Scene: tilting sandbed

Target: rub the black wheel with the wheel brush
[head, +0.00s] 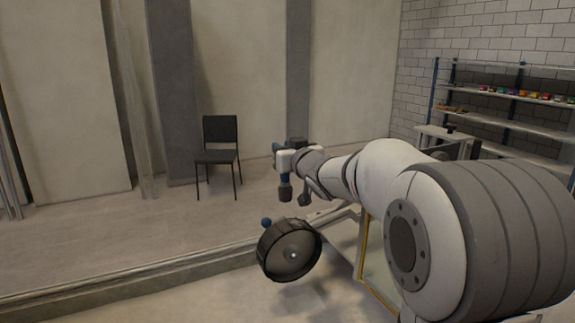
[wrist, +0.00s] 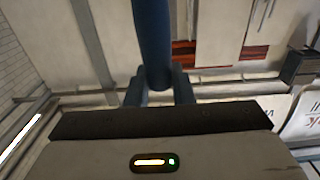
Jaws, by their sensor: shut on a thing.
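The black wheel (head: 290,250) is at the lower middle of the head view, upright and a little tilted, with a grey face and dark tread. My gripper (wrist: 158,88) is shut on a blue handle, which I take as the wheel brush (wrist: 152,38). The handle runs up out of the wrist view, so its far end is hidden there. In the head view my gripper (head: 290,165) is above the wheel and apart from it, with a blue part and a dark end hanging below it. The bristles cannot be made out.
A small blue knob (head: 266,222) shows at the wheel's upper left rim; what it belongs to is unclear. A low ledge (head: 140,278) crosses the floor on the left. A black chair (head: 219,150) stands farther back. Shelves (head: 500,105) with small coloured items stand at the right.

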